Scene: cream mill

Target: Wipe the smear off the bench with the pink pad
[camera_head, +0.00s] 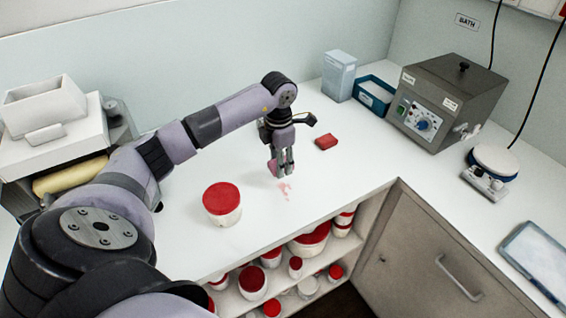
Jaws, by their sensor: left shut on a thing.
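The pink pad (274,169) is held in my left gripper (281,170), whose fingers are shut on it and point down at the bench. The fingers partly hide the pad. The smear (285,190) is a faint pink-red patch of small marks on the white bench (345,190), just below and beside the fingertips. I cannot tell whether the pad touches the bench. My right gripper does not show.
A red-lidded white tub (222,204) stands left of the smear. A small red block (326,142) lies to its upper right. A grey bath unit (447,101), blue tray (374,95) and pale box (339,76) stand behind. Red-lidded tubs fill the shelf (285,303) below.

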